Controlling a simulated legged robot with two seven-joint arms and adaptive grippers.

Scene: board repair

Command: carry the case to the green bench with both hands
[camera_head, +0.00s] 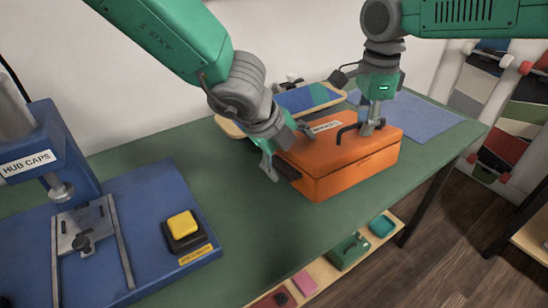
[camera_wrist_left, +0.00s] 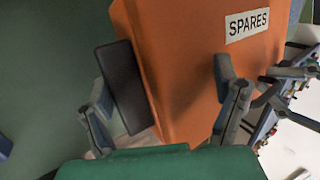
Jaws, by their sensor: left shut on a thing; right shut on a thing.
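The orange case (camera_head: 345,168) sits on the green bench (camera_head: 240,235), or very close above it; I cannot tell if it touches. Its lid carries a white label, which reads SPARES in the left wrist view (camera_wrist_left: 247,25). My left gripper (camera_head: 288,158) is shut on the case's left end, with one finger by the dark handle (camera_wrist_left: 122,86) and the other over the lid. My right gripper (camera_head: 372,126) comes down from above and is shut on the dark handle on top of the case. The right fingertips are partly hidden by the handle.
A blue press marked HUB CAPS (camera_head: 50,150) with a yellow button (camera_head: 182,224) stands at the left. A skateboard deck (camera_head: 310,97) and a blue mat (camera_head: 430,118) lie behind the case. A lower shelf (camera_head: 325,262) holds small items. The bench is clear between press and case.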

